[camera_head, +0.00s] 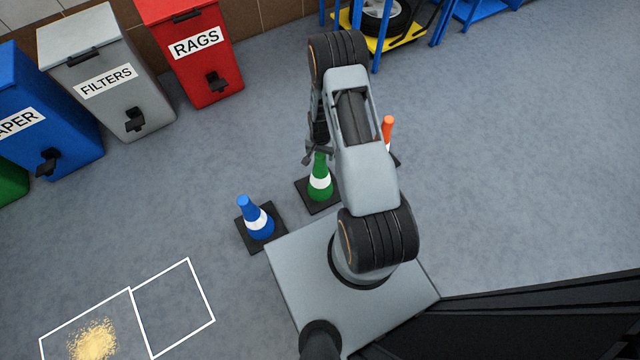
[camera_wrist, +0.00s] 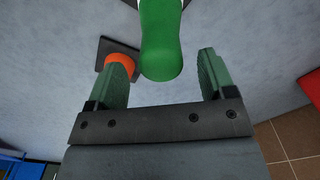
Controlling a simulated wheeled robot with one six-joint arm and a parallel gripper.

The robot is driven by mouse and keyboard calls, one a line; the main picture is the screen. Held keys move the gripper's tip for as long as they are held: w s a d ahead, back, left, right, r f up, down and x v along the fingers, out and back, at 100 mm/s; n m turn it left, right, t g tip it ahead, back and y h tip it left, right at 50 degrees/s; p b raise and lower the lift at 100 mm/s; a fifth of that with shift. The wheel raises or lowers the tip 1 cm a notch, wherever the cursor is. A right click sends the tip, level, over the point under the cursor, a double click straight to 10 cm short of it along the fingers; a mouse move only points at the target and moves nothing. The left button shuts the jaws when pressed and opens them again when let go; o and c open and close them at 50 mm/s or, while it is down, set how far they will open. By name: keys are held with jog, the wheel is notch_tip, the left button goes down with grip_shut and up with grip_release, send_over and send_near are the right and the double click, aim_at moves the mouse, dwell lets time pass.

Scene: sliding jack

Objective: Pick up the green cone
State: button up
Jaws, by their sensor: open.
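The green cone (camera_head: 320,182) with a white band stands upright on its dark square base on the floor, left of my arm. In the wrist view its green top (camera_wrist: 162,40) reaches in from the upper edge, between my two fingers. My gripper (camera_wrist: 165,56) is open, with a gap visible on each side of the cone's top. In the head view my arm and wrist hide most of the gripper.
A blue cone (camera_head: 258,222) stands just left of the green one. An orange cone (camera_head: 388,130) is partly hidden behind my arm. Red (camera_head: 205,65), grey (camera_head: 110,75) and blue (camera_head: 45,115) bins line the upper left. Floor at right is clear.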

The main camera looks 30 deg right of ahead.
jog(key=b, duration=0.2)
send_over(320, 175)
jog(key=w+d, duration=0.2)
jog(key=w, duration=0.1)
jog(key=f, duration=0.5)
jog(key=shift+s+a+f, duration=0.1)
jog(key=shift+s+a, duration=0.05)
jog(key=shift+a, duration=0.1)
grip_shut()
